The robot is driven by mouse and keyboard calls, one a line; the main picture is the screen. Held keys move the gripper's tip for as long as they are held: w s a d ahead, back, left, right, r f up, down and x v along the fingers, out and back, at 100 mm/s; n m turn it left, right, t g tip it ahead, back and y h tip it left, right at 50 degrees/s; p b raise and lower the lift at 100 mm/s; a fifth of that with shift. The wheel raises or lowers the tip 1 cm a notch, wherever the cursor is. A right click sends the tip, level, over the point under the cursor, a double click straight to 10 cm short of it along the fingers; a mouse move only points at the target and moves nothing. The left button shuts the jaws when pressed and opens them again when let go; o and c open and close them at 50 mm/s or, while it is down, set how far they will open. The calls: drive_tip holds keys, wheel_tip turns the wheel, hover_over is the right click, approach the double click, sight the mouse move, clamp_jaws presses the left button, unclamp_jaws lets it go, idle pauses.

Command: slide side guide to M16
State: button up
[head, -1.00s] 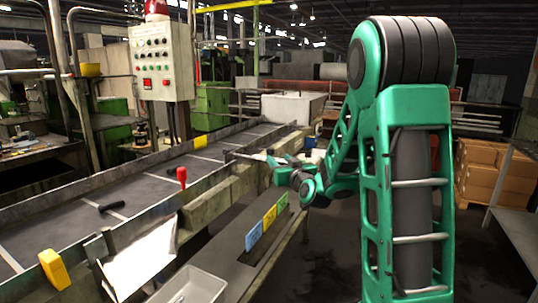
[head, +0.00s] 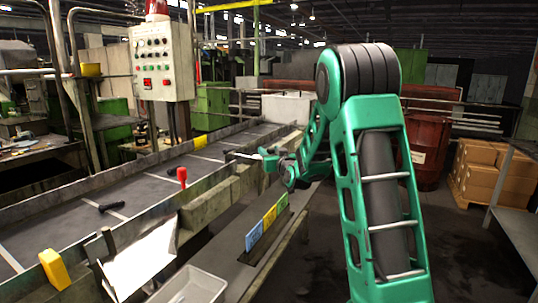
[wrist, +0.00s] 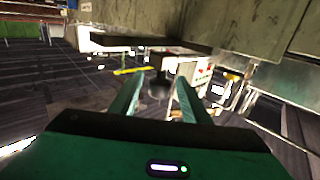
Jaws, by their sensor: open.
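My gripper (head: 262,153) is at the far part of the sloped conveyor's near side, beside its side rail (head: 221,189). In the wrist view my gripper (wrist: 158,100) is open, its two fingers apart. A dark rounded piece (wrist: 158,88) shows between or beyond the fingers; I cannot tell whether they touch it. A dark bar (wrist: 125,40) lies above it in that view. I cannot identify the side guide for certain.
A grey tray (head: 190,287) stands in front. A control box (head: 161,62) is behind. Open floor lies to the right.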

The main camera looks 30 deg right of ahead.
clamp_jaws()
drive_tip(key=shift+s+d, duration=0.2)
drive_tip(key=shift+s, duration=0.05)
unclamp_jaws()
drive_tip(key=shift+s, duration=0.1)
drive_tip(key=s+a, duration=0.2)
drive_tip(key=s, duration=0.8)
drive_tip(key=shift+s+a, duration=0.1)
